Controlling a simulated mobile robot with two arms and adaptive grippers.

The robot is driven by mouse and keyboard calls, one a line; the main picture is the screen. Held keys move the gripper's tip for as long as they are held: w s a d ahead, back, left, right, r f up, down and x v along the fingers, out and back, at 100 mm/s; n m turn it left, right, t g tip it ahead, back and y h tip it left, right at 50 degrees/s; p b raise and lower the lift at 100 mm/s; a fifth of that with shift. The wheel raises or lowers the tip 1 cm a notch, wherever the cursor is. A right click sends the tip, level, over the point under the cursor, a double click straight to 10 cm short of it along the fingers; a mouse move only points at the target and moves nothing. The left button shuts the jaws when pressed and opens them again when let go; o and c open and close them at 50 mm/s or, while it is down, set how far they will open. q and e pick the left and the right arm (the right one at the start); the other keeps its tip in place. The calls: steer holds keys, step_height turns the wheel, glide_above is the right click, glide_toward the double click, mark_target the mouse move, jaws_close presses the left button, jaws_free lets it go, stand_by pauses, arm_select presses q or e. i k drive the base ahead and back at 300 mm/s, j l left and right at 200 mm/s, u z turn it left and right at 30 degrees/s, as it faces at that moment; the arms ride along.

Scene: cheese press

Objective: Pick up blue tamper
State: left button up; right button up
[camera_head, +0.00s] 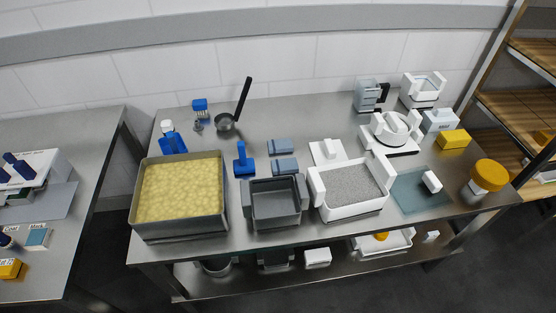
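A blue tamper (244,165) with an upright handle and a flat base stands on the steel table (300,231). It is between the tray of yellow curd (178,231) on its left and two grey-blue blocks on its right, just behind the grey square mould (275,216). Nothing touches it from above. Neither of my grippers is in view.
A blue item with a white top (172,143) and a blue brush (200,105) are behind the curd tray. A ladle (225,122) has its black handle up. Grey-blue blocks (285,167) and a white box of grey grains (349,207) are to the right.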

mark_target(244, 165)
steer(key=j+z, duration=0.45)
steer(key=k+j+z, duration=0.1)
steer(key=z, duration=0.3)
steer(key=k+j+z, duration=0.15)
steer(key=j+z, duration=0.3)
steer(key=k, duration=0.1)
